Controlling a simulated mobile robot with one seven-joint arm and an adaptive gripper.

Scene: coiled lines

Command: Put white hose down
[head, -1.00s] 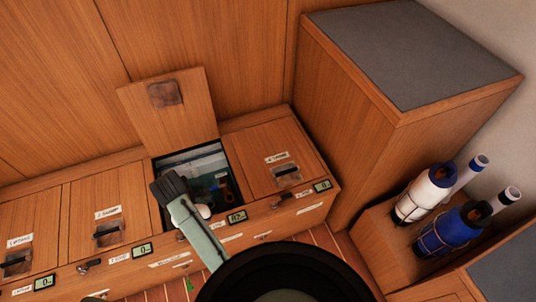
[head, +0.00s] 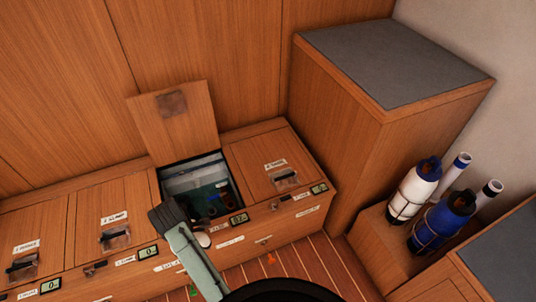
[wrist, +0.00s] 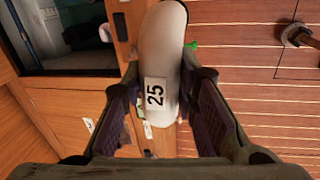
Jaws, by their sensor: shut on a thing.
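My gripper (wrist: 161,90) is shut on the white hose (wrist: 163,50), which bears a label reading 25. The hose runs up between the fingers in the wrist view. In the head view my gripper (head: 172,222) is at the front edge of the open locker, and a small white part of the hose (head: 203,239) shows beside it. The rest of the hose is hidden behind my gripper and arm.
The open locker (head: 164,172) has its lid (head: 172,120) raised; dark and coloured things lie inside. Closed lids stand on both sides. A tall cabinet (head: 345,130) is at right. White and blue bundles (head: 412,190) stand in a rack. The striped floor (head: 318,262) has free room.

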